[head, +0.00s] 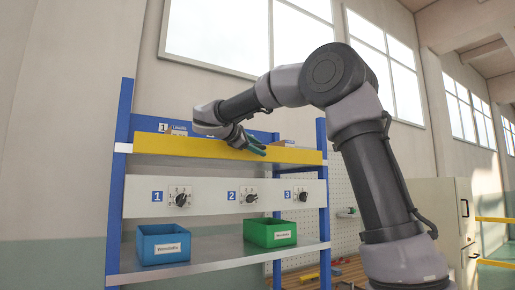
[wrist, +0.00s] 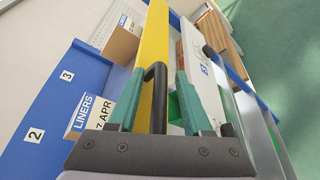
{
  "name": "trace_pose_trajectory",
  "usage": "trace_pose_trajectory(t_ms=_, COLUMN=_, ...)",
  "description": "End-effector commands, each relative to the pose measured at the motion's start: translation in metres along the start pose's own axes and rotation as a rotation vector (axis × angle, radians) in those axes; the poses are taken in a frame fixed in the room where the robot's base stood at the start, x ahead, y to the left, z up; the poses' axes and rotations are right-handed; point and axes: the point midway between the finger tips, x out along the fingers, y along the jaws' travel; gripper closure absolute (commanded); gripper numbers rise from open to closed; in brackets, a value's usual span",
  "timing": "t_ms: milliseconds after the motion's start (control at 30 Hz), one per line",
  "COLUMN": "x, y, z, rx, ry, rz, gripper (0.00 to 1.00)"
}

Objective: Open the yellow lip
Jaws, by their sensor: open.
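The yellow lip (head: 190,147) runs along the front of the top shelf of the blue rack in the head view. It stands upright as a flat bar, and it crosses the wrist view as a yellow strip (wrist: 155,35). A black handle (wrist: 157,72) sits on the lip in the wrist view. My gripper (head: 252,146) is at the lip, right of its middle in the head view. In the wrist view my gripper (wrist: 159,76) has its teal fingers apart, one on each side of the handle. Contact with the handle cannot be told.
Behind the lip are cardboard boxes labelled LINERS (wrist: 90,112). Below it is a white panel with three numbered knobs (head: 250,198). A blue bin (head: 163,245) and a green bin (head: 270,233) stand on the lower shelf. Blue posts (head: 322,200) bound the rack.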

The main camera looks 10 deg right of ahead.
Motion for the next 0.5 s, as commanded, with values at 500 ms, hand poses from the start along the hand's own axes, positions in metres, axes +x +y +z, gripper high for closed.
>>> trace_pose_trajectory(t_ms=500, x=0.0006, y=-0.0018, z=0.0001, rx=0.008, ry=-0.002, rz=0.0, gripper=1.0)
